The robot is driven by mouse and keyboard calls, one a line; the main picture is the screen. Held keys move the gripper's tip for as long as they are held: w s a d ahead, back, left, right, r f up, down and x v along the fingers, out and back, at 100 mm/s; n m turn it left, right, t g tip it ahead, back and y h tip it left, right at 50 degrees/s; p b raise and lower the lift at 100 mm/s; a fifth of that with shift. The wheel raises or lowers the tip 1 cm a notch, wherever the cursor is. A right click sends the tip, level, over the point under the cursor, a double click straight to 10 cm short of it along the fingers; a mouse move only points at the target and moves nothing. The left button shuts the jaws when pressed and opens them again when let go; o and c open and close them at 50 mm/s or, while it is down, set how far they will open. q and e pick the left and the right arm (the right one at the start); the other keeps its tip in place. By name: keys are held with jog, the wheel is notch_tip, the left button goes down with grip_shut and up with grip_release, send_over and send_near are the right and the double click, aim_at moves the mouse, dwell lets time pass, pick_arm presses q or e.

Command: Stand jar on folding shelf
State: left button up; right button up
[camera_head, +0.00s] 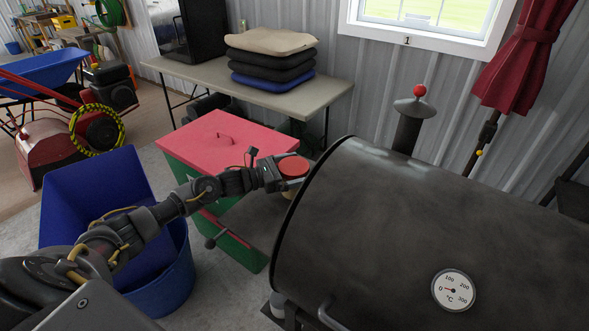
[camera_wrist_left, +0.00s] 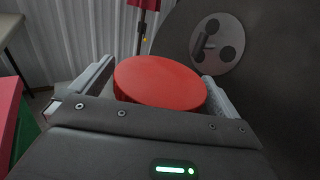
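A jar with a round red lid (camera_head: 293,166) and a pale yellowish body shows beside the left end of the black barrel grill. My left gripper (camera_head: 282,178) is shut on the jar. In the left wrist view the red lid (camera_wrist_left: 160,82) fills the space between the two fingers, and the jar's body is hidden below it. A flat dark grey-brown surface (camera_head: 258,215), which looks like the folding shelf, lies below the jar at the grill's end. I cannot tell whether the jar touches it. My right gripper is not in view.
The black barrel grill (camera_head: 430,220) fills the right side, close to the jar. A green chest with a red lid (camera_head: 215,138) stands left of the shelf. A blue bin (camera_head: 175,270) is at lower left. A table (camera_head: 300,100) with stacked cushions (camera_head: 270,60) stands behind.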

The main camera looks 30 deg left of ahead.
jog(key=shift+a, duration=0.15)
pick_arm(q)
jog(key=shift+r, duration=0.2)
jog(key=v, duration=0.2)
jog(key=b+v, duration=0.1)
jog(key=v, duration=0.3)
jog(key=shift+f, duration=0.3)
jog(key=b+v, duration=0.1)
jog(key=v, duration=0.3)
jog(key=shift+s+a, duration=0.15)
jog(key=shift+s, duration=0.1)
jog(key=shift+s+a+r, duration=0.1)
jog(key=shift+s+a, duration=0.15)
jog(key=shift+s+a+r, duration=0.15)
jog(key=shift+s+a, duration=0.1)
jog(key=shift+s, duration=0.05)
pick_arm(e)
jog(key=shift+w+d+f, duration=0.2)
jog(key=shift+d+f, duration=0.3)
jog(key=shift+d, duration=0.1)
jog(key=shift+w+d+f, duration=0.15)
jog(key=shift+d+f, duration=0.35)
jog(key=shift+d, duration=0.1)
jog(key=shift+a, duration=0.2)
